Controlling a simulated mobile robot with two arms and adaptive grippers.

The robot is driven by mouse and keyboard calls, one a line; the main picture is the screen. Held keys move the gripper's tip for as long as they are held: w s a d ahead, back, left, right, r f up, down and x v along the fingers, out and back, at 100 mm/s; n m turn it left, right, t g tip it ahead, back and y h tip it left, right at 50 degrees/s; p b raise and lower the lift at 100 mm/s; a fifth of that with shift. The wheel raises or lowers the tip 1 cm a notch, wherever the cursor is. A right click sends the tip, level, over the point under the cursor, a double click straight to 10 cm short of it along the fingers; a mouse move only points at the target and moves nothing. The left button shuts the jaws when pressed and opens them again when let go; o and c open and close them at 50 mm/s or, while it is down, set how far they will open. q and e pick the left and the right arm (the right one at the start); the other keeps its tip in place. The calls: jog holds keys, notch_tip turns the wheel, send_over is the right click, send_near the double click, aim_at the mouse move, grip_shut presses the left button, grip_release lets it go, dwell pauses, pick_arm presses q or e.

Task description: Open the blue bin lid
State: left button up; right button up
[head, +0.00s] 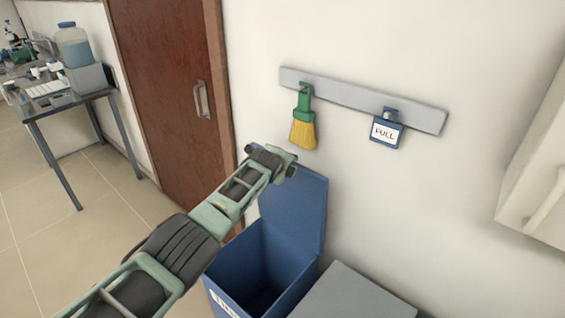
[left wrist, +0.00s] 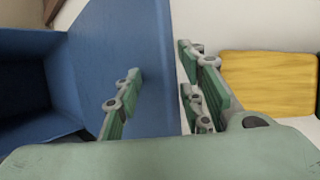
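The blue bin (head: 246,262) stands against the wall, and its dark inside shows from above. Its blue lid (head: 301,205) is raised, standing roughly upright at the wall side. My left gripper (head: 278,160) is at the top edge of the lid. In the left wrist view, the fingers of my left gripper (left wrist: 160,95) are spread apart, with the lid (left wrist: 135,50) reaching between them. A gap shows between the lid edge and the right fingers. The bin's open inside (left wrist: 35,85) is at the left of that view. My right gripper is not in view.
A green brush with yellow bristles (head: 303,130) and a blue FULL tag (head: 387,131) hang from a grey wall rail (head: 350,95). A grey box top (head: 350,295) is right of the bin. A brown door (head: 165,75) and a table (head: 70,105) are left.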

pick_arm(q)
jog(key=v, duration=1.1)
jog(key=shift+s+r, duration=0.2)
jog(key=shift+s, duration=0.1)
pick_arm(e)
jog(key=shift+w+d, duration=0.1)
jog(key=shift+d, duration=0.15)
pick_arm(q)
jog(key=shift+f, duration=0.1)
